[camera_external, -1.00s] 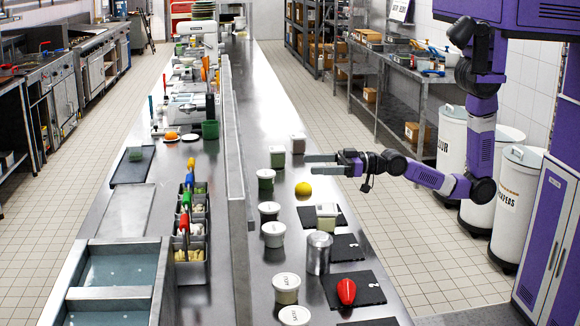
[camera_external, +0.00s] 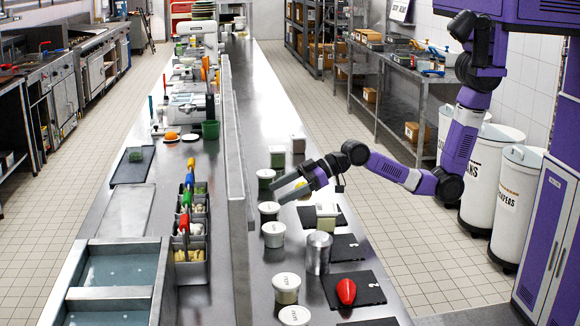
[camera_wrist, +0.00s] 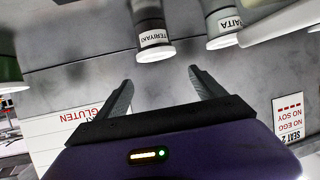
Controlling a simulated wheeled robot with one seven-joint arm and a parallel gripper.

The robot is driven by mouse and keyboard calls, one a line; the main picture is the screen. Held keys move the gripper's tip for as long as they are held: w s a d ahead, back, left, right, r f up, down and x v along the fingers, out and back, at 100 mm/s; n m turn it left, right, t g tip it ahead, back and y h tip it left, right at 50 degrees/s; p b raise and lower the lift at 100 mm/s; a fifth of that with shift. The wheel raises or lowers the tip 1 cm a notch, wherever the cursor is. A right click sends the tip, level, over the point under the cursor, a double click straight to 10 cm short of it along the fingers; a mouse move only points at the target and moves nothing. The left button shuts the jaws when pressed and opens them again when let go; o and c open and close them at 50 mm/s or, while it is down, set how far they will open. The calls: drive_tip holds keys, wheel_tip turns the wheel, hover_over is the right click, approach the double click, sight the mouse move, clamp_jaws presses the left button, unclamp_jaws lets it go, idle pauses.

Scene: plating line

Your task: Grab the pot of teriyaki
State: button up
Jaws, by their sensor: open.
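The teriyaki pot (camera_wrist: 150,20) shows in the wrist view with a dark brown body, a pale rim and a TERIYAKI label. In the external view I take it to be the dark pot with the white lid (camera_external: 269,209) near the steel divider. My gripper (camera_external: 282,194) is open and tilted down toward it from the right. In the wrist view my fingertips (camera_wrist: 160,78) are spread and empty, with the pot just beyond the gap, apart from both fingers.
The raita pot (camera_wrist: 221,22) stands close beside the teriyaki, also the light pot (camera_external: 273,234) outside. A steel can (camera_external: 318,252) and a red item (camera_external: 346,291) are nearer. The steel divider (camera_external: 237,205) rises behind the pots.

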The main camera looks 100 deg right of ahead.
sight(274, 206)
drive_tip(key=f, duration=0.3)
drive_tip(key=shift+w+f, duration=0.3)
drive_tip(key=shift+w, duration=0.1)
drive_tip(key=shift+p+x, duration=0.4)
drive_tip(key=shift+x, duration=2.95)
drive_tip(key=shift+a, duration=0.1)
drive_tip(key=c, duration=1.2)
drive_tip(key=shift+c, duration=0.8)
drive_tip(key=shift+r, duration=0.15)
